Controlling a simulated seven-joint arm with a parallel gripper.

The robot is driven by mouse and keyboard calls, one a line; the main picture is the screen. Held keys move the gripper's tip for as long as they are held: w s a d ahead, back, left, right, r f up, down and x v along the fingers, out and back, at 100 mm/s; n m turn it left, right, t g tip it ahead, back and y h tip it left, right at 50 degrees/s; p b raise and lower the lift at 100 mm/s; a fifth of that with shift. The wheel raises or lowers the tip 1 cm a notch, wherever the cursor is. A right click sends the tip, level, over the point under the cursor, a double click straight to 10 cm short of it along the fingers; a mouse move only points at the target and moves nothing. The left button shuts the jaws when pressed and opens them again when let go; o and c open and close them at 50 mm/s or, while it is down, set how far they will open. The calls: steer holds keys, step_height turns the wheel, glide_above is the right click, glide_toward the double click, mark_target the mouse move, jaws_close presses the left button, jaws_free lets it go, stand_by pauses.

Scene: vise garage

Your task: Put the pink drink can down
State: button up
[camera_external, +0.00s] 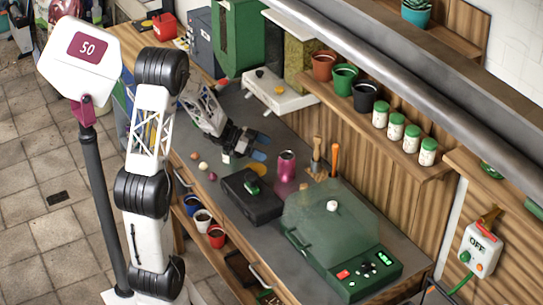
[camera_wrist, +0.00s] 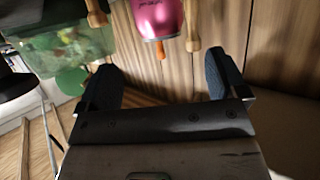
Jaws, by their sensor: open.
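The pink drink can (camera_external: 286,166) stands upright on the grey workbench, right of my gripper (camera_external: 261,149). In the wrist view the can (camera_wrist: 157,18) shows at the top edge, partly cut off, beyond the fingertips. My gripper (camera_wrist: 160,82) is open with its two dark blue fingers spread wide. Nothing is between the fingers, and they look apart from the can.
A black box (camera_external: 250,200) with a green item on it and a green machine with a translucent lid (camera_external: 325,220) stand nearer on the bench. Wooden-handled tools (camera_external: 317,155) stand right of the can. A shelf (camera_external: 375,130) with pots and jars overhangs the back.

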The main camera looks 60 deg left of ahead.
steer(key=shift+v, duration=1.2)
steer(key=shift+r, duration=0.1)
steer(key=w+d+r+n+t+y, duration=0.2)
steer(key=w+d+r+y, duration=0.25)
steer(key=r+y, duration=0.3)
steer(key=s+d+r+n+y, duration=0.3)
steer(key=s+d+r+y, duration=0.1)
steer(key=d+r, duration=0.2)
steer(key=s+d+n+g+h, duration=0.1)
steer(key=s+d+g, duration=0.3)
steer(key=s+d, duration=0.7)
steer(key=s+d+n+g+h, duration=0.1)
steer(key=s+d+g, duration=0.4)
steer(key=s+d, duration=0.6)
steer(key=s+h, duration=0.1)
steer(key=s, duration=0.4)
steer(key=shift+s+d+r+n+g, duration=0.2)
steer(key=shift+s+d+n+g, duration=0.1)
steer(key=shift+s+d+n, duration=0.1)
